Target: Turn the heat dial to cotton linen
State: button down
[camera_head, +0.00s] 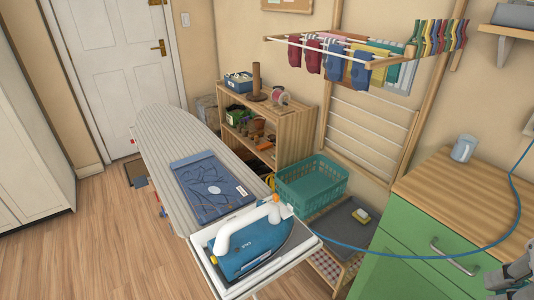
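A blue iron (252,253) with a white handle (238,231) rests on a white tray-like stand (212,258) at the near end of the ironing board. A small orange part (276,199) shows at the upper right end of the handle. I cannot tell whether it is the heat dial, and no dial markings can be read. My gripper (507,280) shows only in part as grey links at the lower right edge, well to the right of the iron and apart from it. Its fingers are not clear enough to tell if they are open or shut.
A blue cord (420,256) loops from the iron past the green cabinet (400,262). Folded blue cloth (210,187) lies on the striped ironing board (172,140). A teal basket (311,181) stands behind the iron. Wooden floor (100,240) is clear at left.

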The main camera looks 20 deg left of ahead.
aim_at(259, 202)
jog(key=u, duration=1)
jog(key=j+z, duration=0.25)
jog(key=j, duration=0.25)
jog(key=k, duration=0.05)
